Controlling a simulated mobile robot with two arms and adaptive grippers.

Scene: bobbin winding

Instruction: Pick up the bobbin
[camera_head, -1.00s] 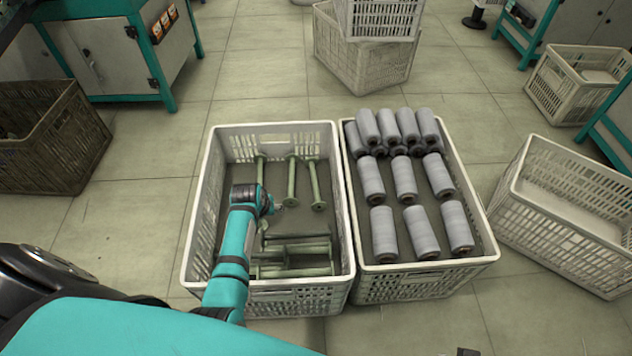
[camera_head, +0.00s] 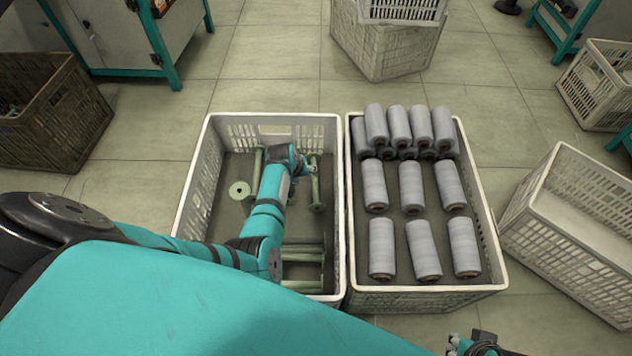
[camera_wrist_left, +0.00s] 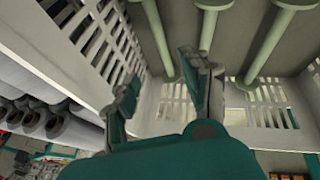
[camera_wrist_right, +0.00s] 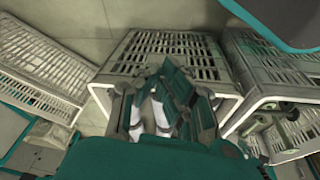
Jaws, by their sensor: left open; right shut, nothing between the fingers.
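Several empty green bobbins lie in the left white crate (camera_head: 192,198). One bobbin (camera_head: 316,190) is beside my left gripper (camera_head: 308,168), which is lowered into the crate towards its right wall. A round flange of another bobbin (camera_head: 240,189) faces up left of my arm. Several more bobbins (camera_head: 302,252) lie crosswise at the near end. In the left wrist view my left gripper (camera_wrist_left: 162,75) is open, with a bobbin (camera_wrist_left: 158,40) showing between its fingers; contact cannot be told. My right gripper (camera_head: 478,346) is shut and empty, outside the crates at the bottom edge.
The right white crate (camera_head: 430,292) holds several grey wound spools (camera_head: 411,187), close against the left crate. A brown crate (camera_head: 50,125) stands at left, a white crate (camera_head: 570,225) at right, and stacked crates (camera_head: 385,45) behind. Tiled floor between is clear.

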